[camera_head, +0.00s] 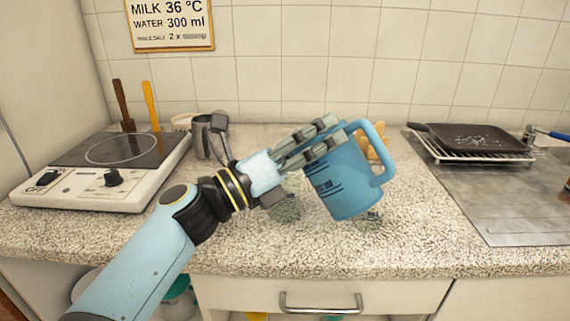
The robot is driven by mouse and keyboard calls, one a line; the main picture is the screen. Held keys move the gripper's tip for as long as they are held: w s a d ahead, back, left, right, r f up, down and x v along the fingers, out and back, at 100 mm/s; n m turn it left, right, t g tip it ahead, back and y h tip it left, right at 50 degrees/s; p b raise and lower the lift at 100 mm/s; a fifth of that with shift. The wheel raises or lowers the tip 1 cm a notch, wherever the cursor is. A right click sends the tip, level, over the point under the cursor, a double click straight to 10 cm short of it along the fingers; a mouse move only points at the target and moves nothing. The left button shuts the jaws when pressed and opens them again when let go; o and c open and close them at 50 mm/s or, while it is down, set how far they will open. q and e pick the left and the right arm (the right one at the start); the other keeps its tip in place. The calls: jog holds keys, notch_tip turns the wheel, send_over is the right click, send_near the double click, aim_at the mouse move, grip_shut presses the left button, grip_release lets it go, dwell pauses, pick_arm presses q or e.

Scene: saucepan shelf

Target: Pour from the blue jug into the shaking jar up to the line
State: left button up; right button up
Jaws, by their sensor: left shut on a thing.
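The blue jug (345,180) is in the middle of the head view, above the speckled counter. It is tilted, and its handle is on the right. Dark print shows on its side. My left gripper (330,133) reaches in from the left and is shut on the jug near its upper part. A clear glass-like thing (286,207) shows below the gripper, left of the jug. A small clear piece with dark marks (372,217) shows at the jug's lower right. I cannot tell which of these is the shaking jar, nor see its line. My right gripper is out of view.
A white hotplate (80,190) stands at left, with a metal pitcher (207,140) beside it. A black pan (470,137) sits on a rack at right. A sign (170,22) hangs on the tiled wall. The counter (420,235) right of the jug is clear.

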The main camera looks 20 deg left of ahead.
aim_at(377, 185)
pick_arm(q)
jog(key=shift+w+a+r+n, duration=0.1)
jog(key=shift+a+r+n, duration=0.1)
jog(key=shift+n, duration=0.2)
jog(key=shift+w+a+r+n+t+y, duration=0.1)
jog(key=shift+a+r+n+t+y, duration=0.2)
jog(key=shift+n, duration=0.4)
jog(key=shift+w+a+r+n+t+y, duration=0.1)
jog(key=shift+n+t, duration=0.25)
jog(key=shift+n, duration=0.35)
jog(key=shift+w+a+r+n+t+y, duration=0.1)
jog(key=shift+n+t+y, duration=0.2)
jog(key=shift+n, duration=0.4)
dwell(3.7)
